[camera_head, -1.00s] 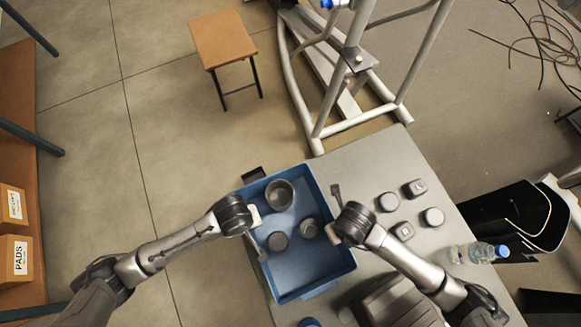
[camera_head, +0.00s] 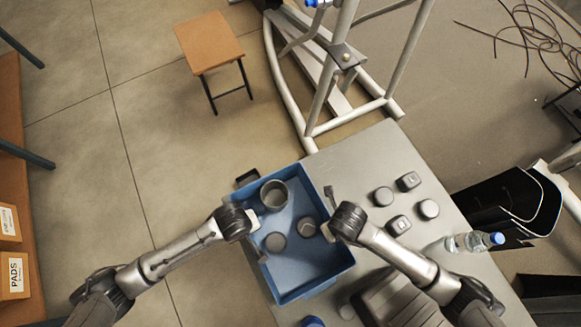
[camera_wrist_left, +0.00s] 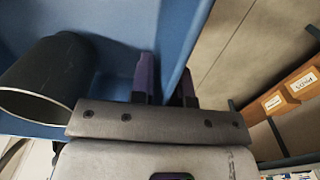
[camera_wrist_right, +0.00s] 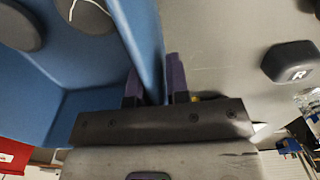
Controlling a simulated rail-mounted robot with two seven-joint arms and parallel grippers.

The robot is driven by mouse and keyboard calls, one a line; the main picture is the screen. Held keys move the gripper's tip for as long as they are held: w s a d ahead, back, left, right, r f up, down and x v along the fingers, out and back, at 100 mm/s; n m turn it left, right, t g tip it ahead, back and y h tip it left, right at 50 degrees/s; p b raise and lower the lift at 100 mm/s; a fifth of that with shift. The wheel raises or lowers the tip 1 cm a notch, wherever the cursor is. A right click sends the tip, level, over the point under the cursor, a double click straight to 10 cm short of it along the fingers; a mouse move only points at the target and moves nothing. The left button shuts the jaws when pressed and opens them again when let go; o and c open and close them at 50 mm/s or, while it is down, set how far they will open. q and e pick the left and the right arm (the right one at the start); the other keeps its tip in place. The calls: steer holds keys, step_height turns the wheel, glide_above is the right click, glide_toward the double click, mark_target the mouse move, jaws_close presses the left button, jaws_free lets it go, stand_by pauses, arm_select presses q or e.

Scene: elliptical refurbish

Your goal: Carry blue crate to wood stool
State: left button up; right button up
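The blue crate (camera_head: 321,276) rests on the grey table, its left side reaching the table's edge. It holds a dark grey cup (camera_head: 273,194) and two round dark pieces (camera_head: 275,242) (camera_head: 306,227). My left gripper (camera_head: 254,226) is at the crate's left wall. In the left wrist view its fingers (camera_wrist_left: 168,85) straddle that wall and appear closed on it. My right gripper (camera_head: 329,232) is at the right wall; its fingers (camera_wrist_right: 155,88) likewise straddle and appear closed on it. The wood stool (camera_head: 209,42) stands on the floor at the back left, its top bare.
Several dark weights (camera_head: 428,209) and bottles (camera_head: 476,242) are on the table (camera_head: 375,150) right of the crate. A grey metal frame (camera_head: 340,70) stands behind the table, right of the stool. Boxes (camera_head: 15,275) sit on a shelf at far left. Floor between shelf and table is clear.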

arm_select(q)
jaws_close()
arm_select(e)
jaws_close()
arm_select(q)
steer(key=shift+r, duration=0.15)
arm_select(e)
steer(key=shift+r, duration=0.2)
